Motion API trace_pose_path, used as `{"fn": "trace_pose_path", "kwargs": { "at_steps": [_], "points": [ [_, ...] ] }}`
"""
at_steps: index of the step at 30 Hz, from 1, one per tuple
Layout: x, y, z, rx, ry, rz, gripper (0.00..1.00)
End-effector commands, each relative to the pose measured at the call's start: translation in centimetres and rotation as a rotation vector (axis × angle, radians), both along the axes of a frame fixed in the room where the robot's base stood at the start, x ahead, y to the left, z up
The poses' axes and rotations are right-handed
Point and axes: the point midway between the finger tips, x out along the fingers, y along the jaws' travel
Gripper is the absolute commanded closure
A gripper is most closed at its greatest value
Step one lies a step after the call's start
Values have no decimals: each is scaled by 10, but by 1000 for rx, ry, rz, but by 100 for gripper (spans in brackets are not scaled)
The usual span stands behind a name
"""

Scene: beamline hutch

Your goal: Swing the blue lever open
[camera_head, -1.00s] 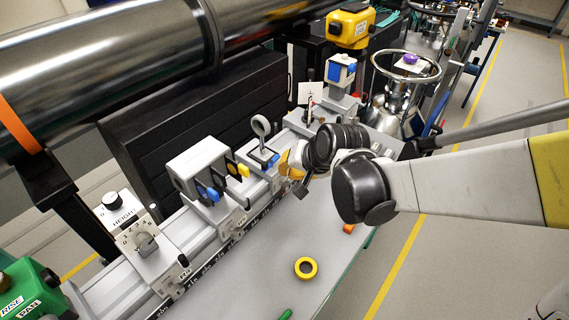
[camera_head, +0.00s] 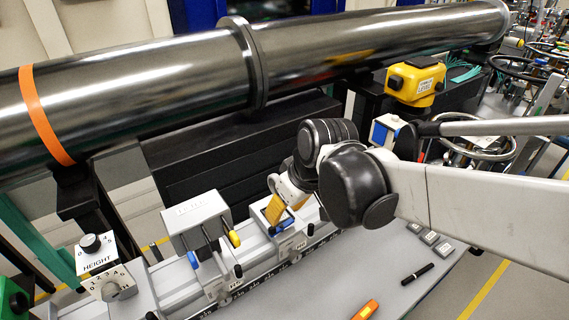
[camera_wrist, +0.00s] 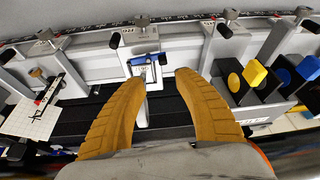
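A blue lever-like part (camera_wrist: 162,60) sits on a small white mount on the rail. It shows at centre in the wrist view, just beyond my fingertips. In the head view a bit of blue (camera_head: 286,224) shows beside my gripper (camera_head: 271,207), which hides most of that mount. In the wrist view my gripper (camera_wrist: 160,80) has its two tan fingers spread around empty space, with no clear contact. Another blue tab (camera_head: 194,262) and a yellow knob (camera_head: 234,239) are on the grey box (camera_head: 196,220). They also show at right in the wrist view, where the blue one (camera_wrist: 308,68) is partly cut off.
A rail (camera_head: 262,264) carries the mounts. A card with a crosshair (camera_wrist: 38,112) stands at left in the wrist view. The large steel pipe (camera_head: 140,75) runs behind. An orange tool (camera_head: 366,310) and a black pen (camera_head: 417,273) lie on the grey bench top.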

Motion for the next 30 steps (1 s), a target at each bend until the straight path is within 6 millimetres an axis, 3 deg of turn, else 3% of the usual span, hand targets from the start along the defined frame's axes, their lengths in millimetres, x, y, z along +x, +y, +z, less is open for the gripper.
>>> {"fn": "trace_pose_path", "kwargs": {
  "at_steps": [15,21,29,30],
  "points": [
    [25,24,-84,0,-1,1,62],
    [29,28,-97,0,-1,1,62],
    [29,28,-97,1,-1,0,62],
    [29,28,-97,1,-1,0,69]
  ]
}}
